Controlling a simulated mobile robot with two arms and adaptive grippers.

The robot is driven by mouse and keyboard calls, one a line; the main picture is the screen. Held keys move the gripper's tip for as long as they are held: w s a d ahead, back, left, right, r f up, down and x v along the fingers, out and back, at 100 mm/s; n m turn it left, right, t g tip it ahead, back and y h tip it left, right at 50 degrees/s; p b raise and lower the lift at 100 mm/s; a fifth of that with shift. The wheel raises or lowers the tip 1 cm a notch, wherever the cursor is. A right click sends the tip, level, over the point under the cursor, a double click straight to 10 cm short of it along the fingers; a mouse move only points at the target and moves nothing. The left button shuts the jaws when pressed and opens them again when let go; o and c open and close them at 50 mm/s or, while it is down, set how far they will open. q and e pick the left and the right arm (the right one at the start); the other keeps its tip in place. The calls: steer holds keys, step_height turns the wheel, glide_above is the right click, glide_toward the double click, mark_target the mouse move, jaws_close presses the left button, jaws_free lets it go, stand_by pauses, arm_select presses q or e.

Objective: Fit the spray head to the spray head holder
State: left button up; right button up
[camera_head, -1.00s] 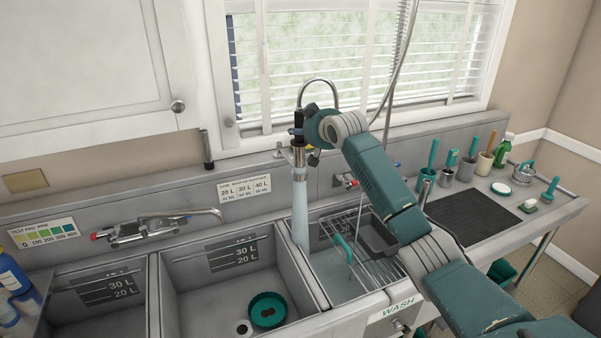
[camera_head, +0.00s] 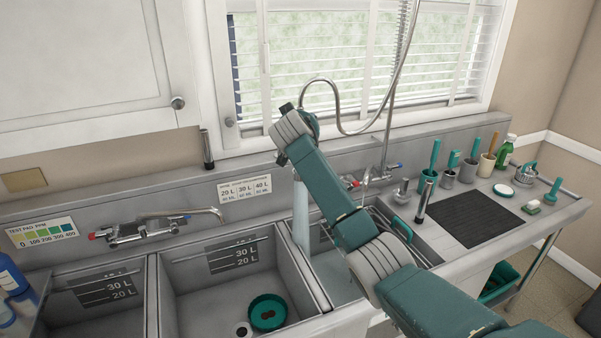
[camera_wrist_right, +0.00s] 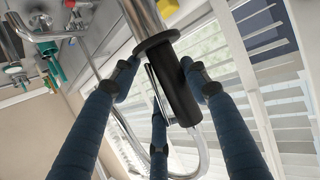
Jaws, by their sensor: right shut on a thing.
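The spray head (camera_wrist_right: 178,88) has a black grip and a metal body. In the right wrist view my right gripper (camera_wrist_right: 160,90) is shut around the black grip, with its blue fingers on several sides. In the head view my right arm hides most of the gripper and spray head, above the back of the right basin. The flexible metal hose (camera_head: 337,115) runs from the spray head and loops up to the right. A pale water stream (camera_head: 300,215) falls below it. I cannot clearly make out the spray head holder. My left gripper is out of view.
Behind the right basin stands a tap with a riser pipe (camera_head: 389,120). The middle basin (camera_head: 180,290) holds a round green part (camera_head: 267,312). The right counter carries a black mat (camera_head: 475,219) and several brushes and cups along the back.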

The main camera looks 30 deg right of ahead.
steer(key=shift+f+b, duration=1.7)
steer(key=shift+f, duration=1)
steer(key=shift+a+f+b, duration=0.1)
steer(key=shift+f+b, duration=0.9)
steer(key=shift+f, duration=0.5)
steer(key=shift+f, duration=0.35)
